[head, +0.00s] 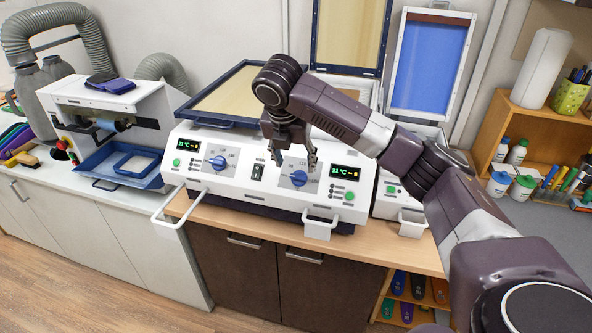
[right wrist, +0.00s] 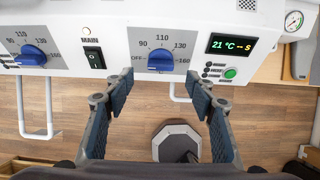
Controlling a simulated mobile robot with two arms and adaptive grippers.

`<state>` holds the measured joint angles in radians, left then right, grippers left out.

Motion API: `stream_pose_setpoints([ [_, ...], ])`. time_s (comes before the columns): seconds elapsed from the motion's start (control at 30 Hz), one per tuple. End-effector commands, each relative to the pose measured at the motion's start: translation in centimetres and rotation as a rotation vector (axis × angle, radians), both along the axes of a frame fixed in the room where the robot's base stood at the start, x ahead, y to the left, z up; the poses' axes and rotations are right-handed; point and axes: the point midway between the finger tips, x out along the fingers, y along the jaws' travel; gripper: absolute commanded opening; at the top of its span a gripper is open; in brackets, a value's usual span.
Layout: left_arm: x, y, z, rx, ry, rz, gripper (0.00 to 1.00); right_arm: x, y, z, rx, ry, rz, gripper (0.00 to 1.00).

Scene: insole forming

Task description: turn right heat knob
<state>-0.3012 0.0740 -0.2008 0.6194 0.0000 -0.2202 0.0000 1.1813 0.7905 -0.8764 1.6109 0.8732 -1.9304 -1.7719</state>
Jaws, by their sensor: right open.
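The right heat knob (head: 299,178) is a blue dial on the front panel of the white heating machine (head: 240,196). In the right wrist view the knob (right wrist: 160,60) shows ahead, between the fingers, with numbers 90, 110, 130 and 160 around it. My right gripper (head: 296,164) hangs in front of the panel close to the knob. Its fingers (right wrist: 160,92) are spread, with nothing between them; whether they touch the knob I cannot tell. The right display (head: 344,171) reads 21 °C. My left gripper is not in view.
The left heat knob (head: 219,162) and the main switch (head: 258,171) sit left of the right knob. White handles (head: 319,223) stick out from the front below the panel. A shelf with bottles (head: 500,150) stands at the right.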

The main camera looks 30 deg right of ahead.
Motion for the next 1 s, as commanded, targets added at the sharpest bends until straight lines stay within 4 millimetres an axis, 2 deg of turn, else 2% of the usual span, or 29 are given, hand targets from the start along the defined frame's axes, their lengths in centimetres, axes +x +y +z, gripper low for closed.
stream_pose_setpoints([
  [0.1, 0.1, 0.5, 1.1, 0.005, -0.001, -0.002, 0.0, 0.4, -0.7, -1.7, 0.0, 0.005, -0.004, 0.51],
  [0.33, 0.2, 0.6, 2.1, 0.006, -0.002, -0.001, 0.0, 1.2, -1.5, -4.6, 0.0, 0.001, -0.004, 0.51],
  [0.7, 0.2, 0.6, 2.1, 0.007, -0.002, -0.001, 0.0, 1.5, -1.7, -5.5, 0.001, -0.002, -0.002, 0.51],
  [1.0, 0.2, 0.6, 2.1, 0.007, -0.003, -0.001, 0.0, 1.5, -1.7, -5.4, 0.001, -0.002, -0.002, 0.19],
])
